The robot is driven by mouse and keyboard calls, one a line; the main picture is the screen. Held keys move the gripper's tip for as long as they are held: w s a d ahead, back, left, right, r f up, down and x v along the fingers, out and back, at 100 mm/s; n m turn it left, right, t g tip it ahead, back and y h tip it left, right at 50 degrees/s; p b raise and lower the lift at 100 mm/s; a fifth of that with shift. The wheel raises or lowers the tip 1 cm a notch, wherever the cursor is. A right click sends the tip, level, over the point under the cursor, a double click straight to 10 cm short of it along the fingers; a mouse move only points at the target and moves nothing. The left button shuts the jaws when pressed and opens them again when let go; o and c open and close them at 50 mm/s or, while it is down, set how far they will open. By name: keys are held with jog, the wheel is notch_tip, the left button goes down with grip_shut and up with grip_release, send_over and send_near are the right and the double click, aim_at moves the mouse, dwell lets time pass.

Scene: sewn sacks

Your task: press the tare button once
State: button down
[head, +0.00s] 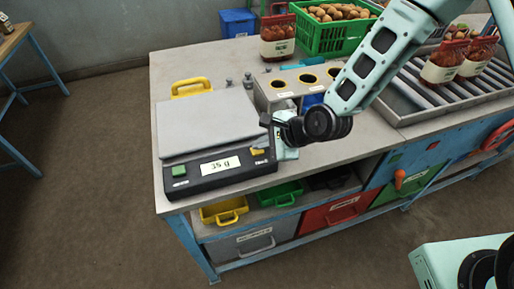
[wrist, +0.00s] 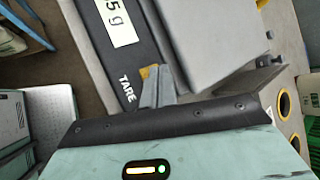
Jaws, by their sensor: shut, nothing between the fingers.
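The scale (head: 211,128) stands at the left end of the bench, with a grey weighing plate and a dark front panel. Its display (head: 220,165) seems to read 35 g. A yellow button (head: 258,151) is at the right of the panel and a green button (head: 179,171) at the left. In the wrist view the word TARE (wrist: 127,89) is printed beside the yellow button (wrist: 148,72), which is partly hidden by my fingers. My gripper (wrist: 160,82) is shut and empty, its tips right by that button. I cannot tell whether they touch it.
A holder with round yellow-rimmed holes (head: 277,86) stands behind my gripper. Small grey weights (head: 247,80) and a yellow-handled item (head: 190,87) are behind the scale. A green crate of potatoes (head: 330,35) and a roller conveyor (head: 420,90) lie farther back and right.

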aim_at(261, 156)
jog(key=shift+r+p, duration=0.45)
jog(key=shift+r, duration=0.25)
notch_tip(261, 156, up, 5)
jog(key=p, duration=0.4)
jog(key=shift+s, duration=0.1)
dwell(0.6)
jog(key=s+d+r+n+g+h+b, duration=0.1)
jog(key=s+d+r+n+h+b, duration=0.1)
jog(key=s+n, duration=0.5)
jog(key=s+d+r+n+g+h+b, duration=0.2)
jog(key=s+d+r+n, duration=0.2)
jog(key=s+n, duration=0.4)
jog(key=s+d+r+n+g+h+b, duration=0.1)
jog(key=s+d+r+n+h+b, duration=0.2)
jog(key=s+n, duration=0.5)
jog(key=shift+s+d+g, duration=0.3)
jog(key=shift+d+g, duration=0.1)
jog(key=shift+d, duration=0.5)
